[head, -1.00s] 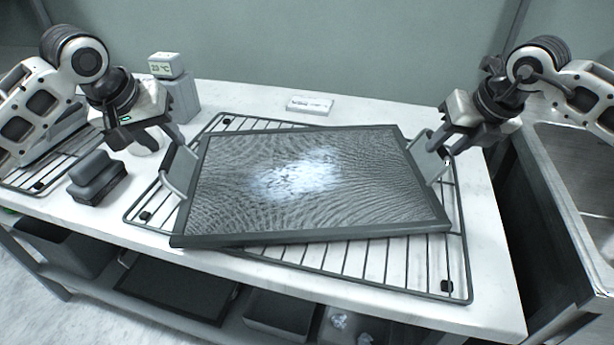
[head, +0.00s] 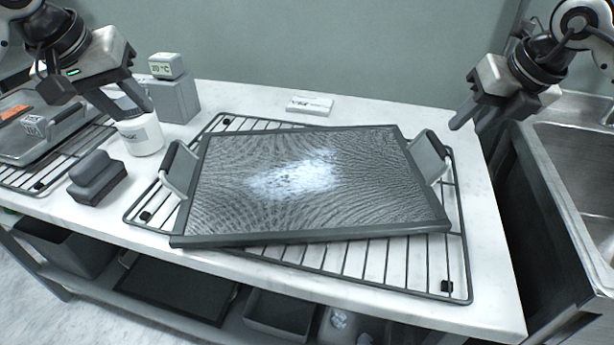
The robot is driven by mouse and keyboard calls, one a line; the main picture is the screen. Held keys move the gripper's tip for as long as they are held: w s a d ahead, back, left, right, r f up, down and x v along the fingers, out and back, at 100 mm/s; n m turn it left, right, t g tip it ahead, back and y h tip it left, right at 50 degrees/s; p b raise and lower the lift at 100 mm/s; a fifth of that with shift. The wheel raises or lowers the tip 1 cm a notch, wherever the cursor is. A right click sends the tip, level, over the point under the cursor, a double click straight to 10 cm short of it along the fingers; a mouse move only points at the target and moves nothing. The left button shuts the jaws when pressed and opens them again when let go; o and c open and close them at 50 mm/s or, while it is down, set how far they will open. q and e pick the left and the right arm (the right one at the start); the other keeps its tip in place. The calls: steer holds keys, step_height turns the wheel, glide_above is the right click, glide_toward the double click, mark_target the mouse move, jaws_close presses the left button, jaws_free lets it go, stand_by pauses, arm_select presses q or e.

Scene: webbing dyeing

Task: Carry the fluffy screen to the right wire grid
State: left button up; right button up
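The fluffy screen (head: 370,190), a dark framed panel with a white fuzzy patch in its middle, lies slightly turned on the right wire grid (head: 455,255). Its left handle (head: 177,170) and right handle (head: 430,157) are both free. My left gripper (head: 122,112) is open and empty, up and left of the left handle, in front of a white jar. My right gripper (head: 468,128) is apart from the right handle, up and right of it; its fingers look parted and hold nothing.
The left wire grid (head: 62,178) holds a grey tray-like piece (head: 40,130). A sink (head: 580,150) is at right.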

steer(key=v, duration=0.5)
stand_by(0.3)
